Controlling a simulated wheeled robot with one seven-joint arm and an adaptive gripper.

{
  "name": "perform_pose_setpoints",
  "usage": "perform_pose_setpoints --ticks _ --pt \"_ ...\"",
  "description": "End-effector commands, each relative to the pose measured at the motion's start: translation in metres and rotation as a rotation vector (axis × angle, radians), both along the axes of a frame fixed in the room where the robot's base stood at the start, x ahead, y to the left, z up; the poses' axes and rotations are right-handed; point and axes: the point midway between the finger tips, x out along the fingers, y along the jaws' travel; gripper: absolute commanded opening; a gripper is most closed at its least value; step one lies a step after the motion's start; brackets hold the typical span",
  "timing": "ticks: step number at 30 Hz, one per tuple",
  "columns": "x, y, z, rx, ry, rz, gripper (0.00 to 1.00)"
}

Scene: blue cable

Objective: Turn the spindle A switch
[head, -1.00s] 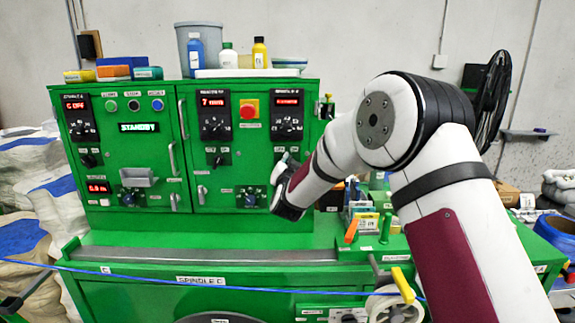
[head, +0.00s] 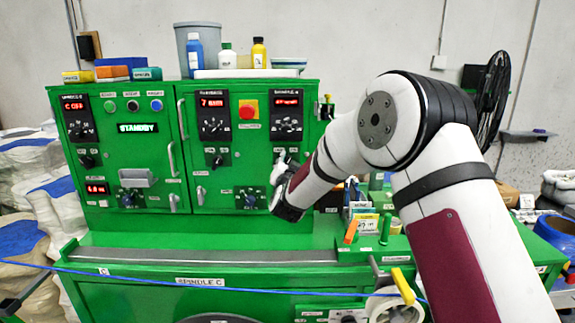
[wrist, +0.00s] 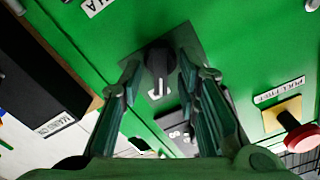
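The black rotary switch (wrist: 158,62) sits on a dark plate on the green panel in the wrist view, with a pale mark on its face. A label ending in A (wrist: 98,6) is upside down above it. My gripper (wrist: 160,68) is at the switch, its two fingers apart on either side of the knob. I cannot tell whether both fingertips touch it. In the head view my gripper (head: 280,168) is at the right part of the green cabinet, below the right-hand display (head: 287,101), and largely hides the switch there.
A red button with a yellow base (wrist: 297,131) is at the right in the wrist view. In the head view a red emergency button (head: 247,109) and a lower blue knob (head: 250,200) are near my gripper. A blue cable (head: 130,275) crosses in front of the machine.

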Motion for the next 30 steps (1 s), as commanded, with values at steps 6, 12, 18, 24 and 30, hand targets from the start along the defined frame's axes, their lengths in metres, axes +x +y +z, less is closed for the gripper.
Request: perform_pose_setpoints --ticks 6,12,18,24,30 --pt "-0.003 0.001 0.000 -0.001 0.000 0.001 0.30" --pt "-0.028 0.002 0.000 -0.003 0.001 0.003 0.30" --pt "-0.070 0.004 0.001 -0.002 0.001 0.003 0.30" --pt "-0.103 0.005 0.000 -0.001 0.001 0.002 0.30" --pt "-0.119 0.004 -0.001 0.000 0.001 0.001 0.30"
